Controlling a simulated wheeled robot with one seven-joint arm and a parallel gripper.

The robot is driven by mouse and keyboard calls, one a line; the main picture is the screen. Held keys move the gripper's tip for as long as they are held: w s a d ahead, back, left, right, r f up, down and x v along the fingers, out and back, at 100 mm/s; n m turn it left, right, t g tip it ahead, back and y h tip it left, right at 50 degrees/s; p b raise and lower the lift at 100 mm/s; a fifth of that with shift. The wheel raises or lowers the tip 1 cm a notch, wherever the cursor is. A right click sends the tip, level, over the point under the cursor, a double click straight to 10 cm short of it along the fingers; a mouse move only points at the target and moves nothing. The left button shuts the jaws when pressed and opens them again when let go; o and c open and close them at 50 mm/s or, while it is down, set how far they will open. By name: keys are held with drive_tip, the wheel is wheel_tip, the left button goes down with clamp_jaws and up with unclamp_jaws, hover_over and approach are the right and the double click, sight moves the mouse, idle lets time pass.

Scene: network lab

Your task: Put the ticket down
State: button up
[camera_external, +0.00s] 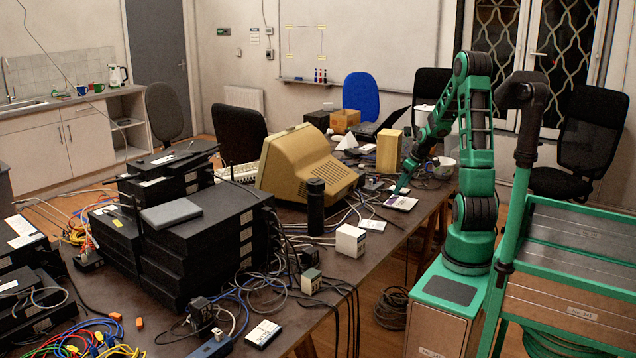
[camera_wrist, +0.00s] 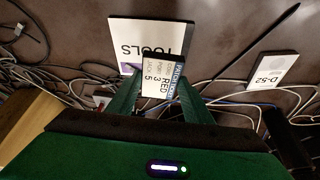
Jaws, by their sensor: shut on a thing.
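The ticket (camera_wrist: 162,78) is a small white card with a blue band and dark print that includes PORT 3, RED and JACK 5. In the wrist view it sits between the two green fingers of my gripper (camera_wrist: 157,95), which is shut on it. Beyond it, overlapped by the ticket, is a larger white piece marked TOOLS (camera_wrist: 147,35). In the external view my gripper (camera_external: 401,186) points down over the right side of the table, just above this white piece (camera_external: 401,203). I cannot make out the ticket there, nor whether it touches anything below.
A white D-52 label (camera_wrist: 276,70) lies to the right in the wrist view, with a thin black rod above it. Loose cables run across the tabletop.

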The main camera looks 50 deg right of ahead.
sight(402, 203)
drive_tip(key=shift+d+f, duration=0.35)
drive_tip(key=shift+d, duration=0.2)
drive_tip(key=shift+d+f, duration=0.35)
drive_tip(key=shift+d, duration=0.2)
drive_tip(key=shift+f, duration=1.9)
drive_tip(key=o, duration=1.2)
drive_tip(key=shift+f, duration=0.15)
drive_tip(key=shift+c, duration=0.2)
drive_tip(key=v, duration=1.2)
drive_tip(key=s+a+r+m+g, duration=0.2)
drive_tip(key=s+a+r+m, duration=0.1)
drive_tip(key=s+a, duration=0.6)
drive_tip(key=s+a+r+m+g, duration=0.2)
drive_tip(key=s+a+r+m, duration=0.1)
drive_tip(key=s+a, duration=0.7)
drive_tip(key=a, duration=0.3)
drive_tip(key=shift+a+r, duration=0.35)
